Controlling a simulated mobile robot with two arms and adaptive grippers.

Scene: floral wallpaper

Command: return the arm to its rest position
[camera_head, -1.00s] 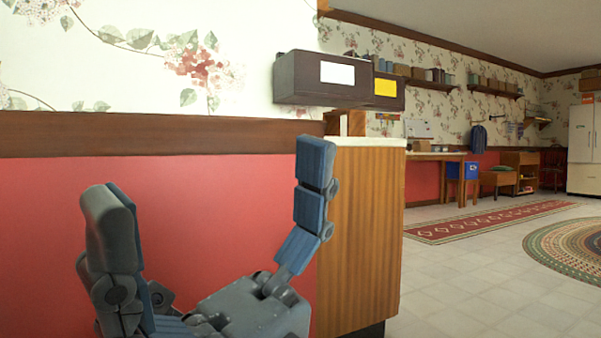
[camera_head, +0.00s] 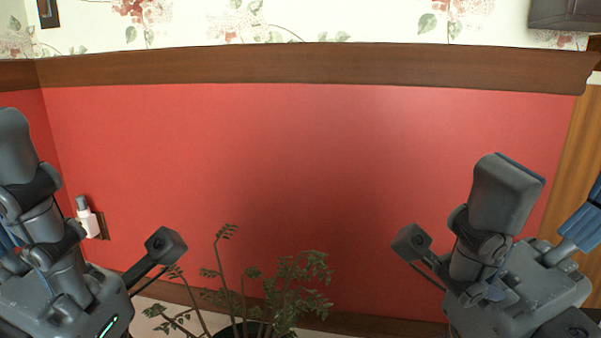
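My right gripper (camera_head: 553,185) is at the right, in front of the red wall. Its grey finger stands up, and a blue finger, cut off by the right edge, is well apart from it. It is open, with nothing seen between the fingers. My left gripper (camera_head: 24,170) is at the lower left, partly cut off by the frame. No held thing shows there.
A leafy potted plant (camera_head: 290,285) stands low between my grippers. A red wall (camera_head: 300,160) with brown trim (camera_head: 300,66) spans the view. A white plug-in device (camera_head: 88,222) is on the wall at left. A wooden cabinet side (camera_head: 574,165) is at right.

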